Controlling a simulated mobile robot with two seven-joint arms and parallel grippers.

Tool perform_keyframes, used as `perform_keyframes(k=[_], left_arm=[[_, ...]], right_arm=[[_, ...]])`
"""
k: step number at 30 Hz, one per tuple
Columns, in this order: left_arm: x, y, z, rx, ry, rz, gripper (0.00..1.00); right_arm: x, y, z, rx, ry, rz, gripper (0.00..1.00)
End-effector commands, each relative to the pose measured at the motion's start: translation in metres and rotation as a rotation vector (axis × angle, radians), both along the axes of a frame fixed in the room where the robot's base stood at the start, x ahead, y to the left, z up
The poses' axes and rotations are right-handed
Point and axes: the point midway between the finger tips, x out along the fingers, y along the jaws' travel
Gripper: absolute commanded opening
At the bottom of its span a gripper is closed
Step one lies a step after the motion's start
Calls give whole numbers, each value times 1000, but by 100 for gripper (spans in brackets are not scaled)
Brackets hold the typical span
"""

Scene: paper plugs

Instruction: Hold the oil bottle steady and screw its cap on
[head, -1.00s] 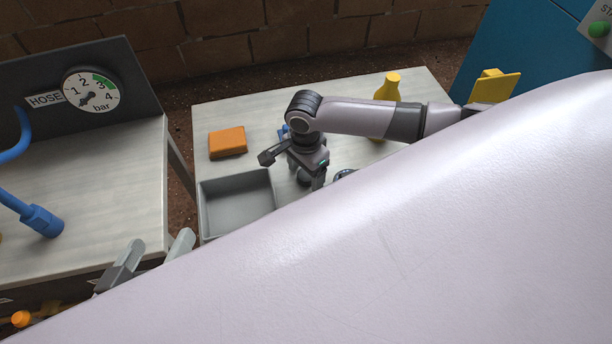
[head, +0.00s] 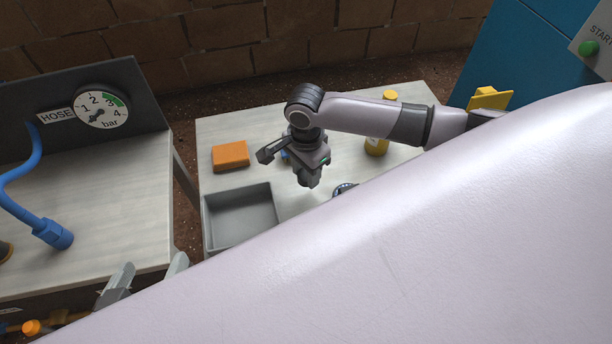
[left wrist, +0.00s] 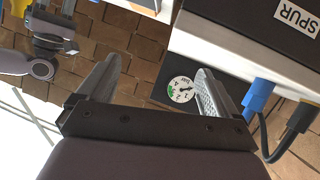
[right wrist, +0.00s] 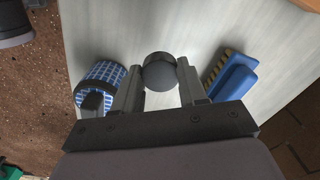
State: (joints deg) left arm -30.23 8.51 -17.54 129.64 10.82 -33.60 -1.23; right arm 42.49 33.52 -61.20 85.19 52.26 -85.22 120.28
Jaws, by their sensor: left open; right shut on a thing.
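A yellow bottle (head: 376,147), which looks like the oil bottle, stands upright on the right table, its middle hidden behind my right arm; its yellow top (head: 390,95) shows above the arm. My right gripper (head: 308,182) points down over the table, left of the bottle. In the right wrist view it is shut on a dark grey round cap (right wrist: 160,72). Whether the cap is clear of the table I cannot tell. My left gripper (head: 150,275) is open and empty near the left table's front edge; its spread fingers (left wrist: 155,75) show in the left wrist view.
A grey tray (head: 207,225) and an orange block (head: 230,155) lie on the right table. A blue-checked round thing (right wrist: 100,82) and a blue striped thing (right wrist: 232,75) flank the right gripper. The left table holds a blue hose (head: 52,232) and a gauge (head: 101,107).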

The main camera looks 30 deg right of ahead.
Motion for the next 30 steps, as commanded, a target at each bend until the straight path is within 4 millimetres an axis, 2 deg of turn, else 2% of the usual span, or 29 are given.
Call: perform_keyframes(k=[1,3,9,13,19,30], left_arm=[[-2,5,10,33,1,8,94],[-5,13,12,81,-2,18,94],[-12,30,17,193,-4,38,94],[-14,36,12,191,23,52,94],[-15,41,7,192,41,64,94],[-16,42,5,192,45,66,94]], right_arm=[[0,0,24,2,-3,0,14],[0,0,45,1,-3,0,14],[0,0,97,0,-2,0,14],[0,0,122,1,-2,0,14],[0,0,140,0,0,0,14],[0,0,142,0,0,0,14]])
